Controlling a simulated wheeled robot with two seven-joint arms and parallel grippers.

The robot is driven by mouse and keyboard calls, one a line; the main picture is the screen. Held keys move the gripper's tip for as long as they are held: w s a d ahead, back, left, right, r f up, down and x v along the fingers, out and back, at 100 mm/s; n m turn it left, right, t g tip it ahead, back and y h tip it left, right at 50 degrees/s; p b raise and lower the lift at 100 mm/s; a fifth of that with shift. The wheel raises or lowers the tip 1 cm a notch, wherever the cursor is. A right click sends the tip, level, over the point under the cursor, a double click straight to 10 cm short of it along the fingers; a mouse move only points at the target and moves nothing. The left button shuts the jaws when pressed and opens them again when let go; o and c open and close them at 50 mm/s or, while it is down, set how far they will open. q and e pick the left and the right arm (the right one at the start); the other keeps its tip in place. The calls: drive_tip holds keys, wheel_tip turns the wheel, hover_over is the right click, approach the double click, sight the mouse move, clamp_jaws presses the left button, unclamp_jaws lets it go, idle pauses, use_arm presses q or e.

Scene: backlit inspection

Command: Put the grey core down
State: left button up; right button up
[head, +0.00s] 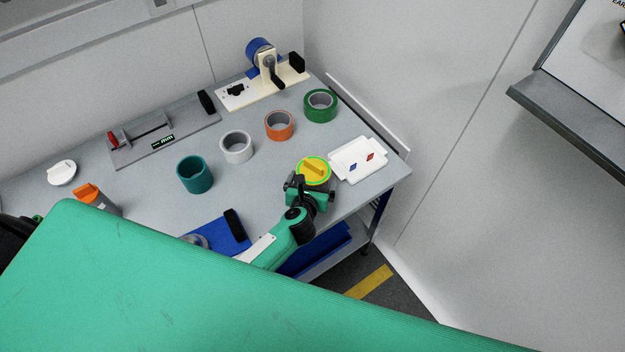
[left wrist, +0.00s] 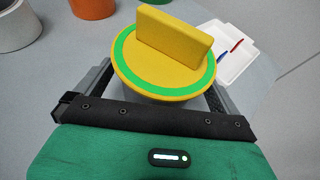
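The grey core (left wrist: 165,101) shows in the left wrist view as a grey body under a round yellow top with a green ring and an upright yellow grip bar. In the head view its yellow top (head: 314,168) is near the right end of the grey table (head: 265,190). My left gripper (head: 311,186) has a finger on each side of the grey body and is shut on it; the core looks upright. The core's underside is hidden, so I cannot tell whether it touches the table. My right gripper is not in view.
A white tray (head: 345,175) with a blue and a red piece lies just right of the core. Orange (head: 279,125), green (head: 320,105), grey-white (head: 236,147) and teal (head: 195,174) rings stand behind and left. A tape dispenser (head: 262,75) stands at the back. Bare table lies left of the core.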

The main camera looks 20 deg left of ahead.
use_arm(q)
drive_tip(key=shift+r, duration=0.3)
drive_tip(key=b+v, duration=0.1)
drive_tip(key=v, duration=0.9)
drive_tip(key=shift+s+b, duration=0.3)
drive_tip(key=shift+s, duration=0.1)
drive_tip(key=shift+s+d+r, duration=0.1)
drive_tip(key=shift+s+r, duration=0.2)
drive_tip(key=shift+s, duration=0.25)
